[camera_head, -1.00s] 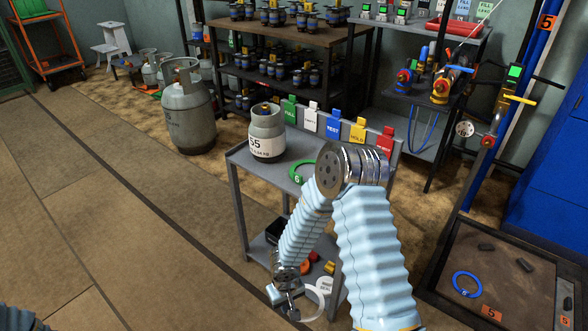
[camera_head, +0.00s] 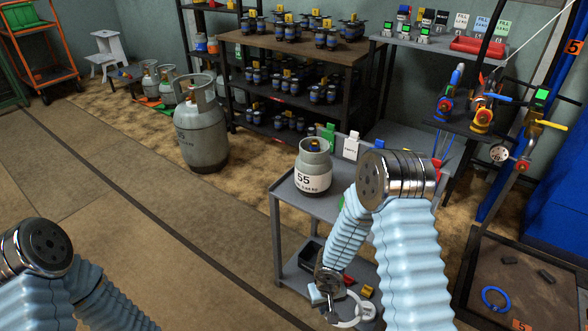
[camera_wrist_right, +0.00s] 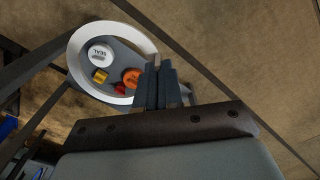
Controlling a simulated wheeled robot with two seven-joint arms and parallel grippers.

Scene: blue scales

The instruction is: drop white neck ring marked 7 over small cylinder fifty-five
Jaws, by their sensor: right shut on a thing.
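The small grey cylinder marked 55 (camera_head: 313,182) stands upright on the top shelf of a grey cart. My right gripper (camera_head: 330,292) is shut on a white neck ring (camera_head: 371,311), low beside the cart and below its top shelf level in the picture. In the right wrist view, the fingers (camera_wrist_right: 160,84) pinch the edge of the ring (camera_wrist_right: 84,37); its opening faces the camera. Its number cannot be read. The ring and cylinder are apart. My left arm shows at the lower left of the head view, but its gripper is out of frame.
The cart's lower shelf holds a white seal disc (camera_wrist_right: 100,54), an orange piece (camera_wrist_right: 131,77) and a yellow piece (camera_wrist_right: 99,75). Upright tags, including a green one (camera_head: 328,136), line the cart's back edge. A large grey cylinder (camera_head: 202,135) stands on the floor left.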

